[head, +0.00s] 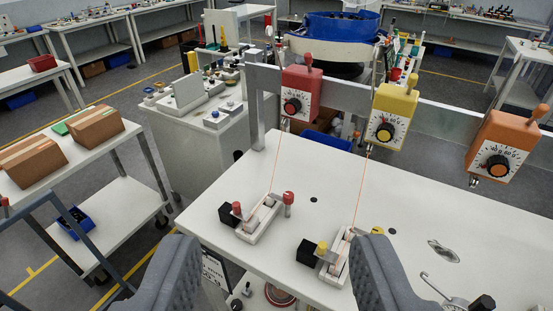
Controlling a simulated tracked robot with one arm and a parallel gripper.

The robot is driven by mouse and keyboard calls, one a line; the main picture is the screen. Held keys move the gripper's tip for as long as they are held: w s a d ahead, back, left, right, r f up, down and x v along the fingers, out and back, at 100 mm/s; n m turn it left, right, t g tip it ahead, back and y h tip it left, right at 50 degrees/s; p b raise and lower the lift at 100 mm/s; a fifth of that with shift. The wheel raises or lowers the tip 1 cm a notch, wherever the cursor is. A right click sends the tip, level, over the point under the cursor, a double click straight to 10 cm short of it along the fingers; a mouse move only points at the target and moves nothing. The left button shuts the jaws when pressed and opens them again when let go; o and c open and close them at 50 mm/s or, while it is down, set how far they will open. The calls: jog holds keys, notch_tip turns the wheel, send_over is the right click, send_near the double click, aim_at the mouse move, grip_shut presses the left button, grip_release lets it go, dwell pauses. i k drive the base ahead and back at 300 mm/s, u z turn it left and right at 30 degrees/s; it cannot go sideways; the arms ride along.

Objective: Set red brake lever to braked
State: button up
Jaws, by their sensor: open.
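A small white base (262,220) stands on the white table, left of centre. Its red brake lever has a red knob (288,198) at the right end. A second, smaller red knob (237,208) sits at the left beside a black block. I cannot tell the lever's setting. A thin orange line runs up from the base to a red box (301,95) with a dial, which hangs from a grey rail. My gripper (272,242) is open and empty, its two grey fingers wide apart at the bottom. The red-lever base lies beyond the fingers, between them in the picture.
A similar yellow-knobbed base (340,255) stands to the right, close to the right finger, under a yellow dial box (394,118). An orange dial box (500,143) hangs farther right. A cart with cardboard boxes (96,127) stands left. The table between the bases is clear.

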aim_at(309, 59)
jog(key=u, duration=0.2)
jog(key=i, duration=1.1)
jog(key=z, duration=0.45)
